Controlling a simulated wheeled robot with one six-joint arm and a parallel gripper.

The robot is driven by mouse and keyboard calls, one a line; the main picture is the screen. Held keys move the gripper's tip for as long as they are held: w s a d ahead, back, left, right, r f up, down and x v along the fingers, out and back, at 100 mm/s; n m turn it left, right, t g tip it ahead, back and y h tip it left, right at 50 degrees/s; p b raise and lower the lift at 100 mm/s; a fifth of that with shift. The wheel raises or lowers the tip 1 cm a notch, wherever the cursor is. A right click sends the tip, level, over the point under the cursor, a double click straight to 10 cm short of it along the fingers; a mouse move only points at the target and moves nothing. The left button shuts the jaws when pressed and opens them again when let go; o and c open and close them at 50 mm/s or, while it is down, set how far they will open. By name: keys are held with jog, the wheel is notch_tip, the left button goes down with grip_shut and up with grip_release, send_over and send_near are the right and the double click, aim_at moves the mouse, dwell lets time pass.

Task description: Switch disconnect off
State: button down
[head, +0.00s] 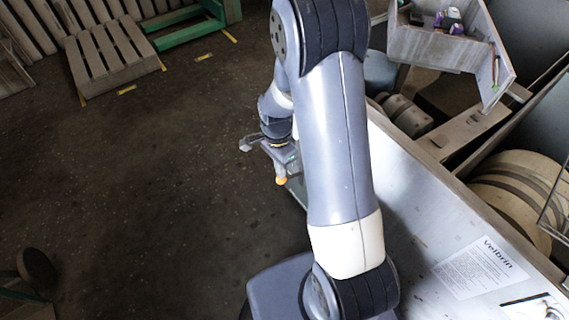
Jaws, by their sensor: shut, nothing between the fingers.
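My gripper (275,163) hangs past the left edge of the pale housing panel, partly hidden behind my arm. It looks small and holds nothing that I can see. A small orange tip shows at its lower end. I cannot make out the disconnect switch in the head view; my arm covers part of the panel and the area behind it.
The pale panel (400,190) carries a paper sheet marked Velbrin (478,266). A grey tray (440,48) with small items stands at top right. A round wooden reel (515,200) lies at right. Pallets (110,55) stand far left. The dark floor (130,190) at left is mostly clear.

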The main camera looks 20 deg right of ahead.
notch_tip(320, 180, down, 16)
jog(key=a+t+h+b, duration=0.2)
jog(key=h+b, duration=0.4)
jog(key=b, duration=1.5)
jog(key=shift+s+a+m, duration=0.3)
jog(key=shift+s+a, duration=0.05)
jog(key=shift+s, duration=0.1)
jog(key=shift+d+f+h, duration=0.1)
jog(key=shift+f+h, duration=0.05)
jog(key=shift+h, duration=0.15)
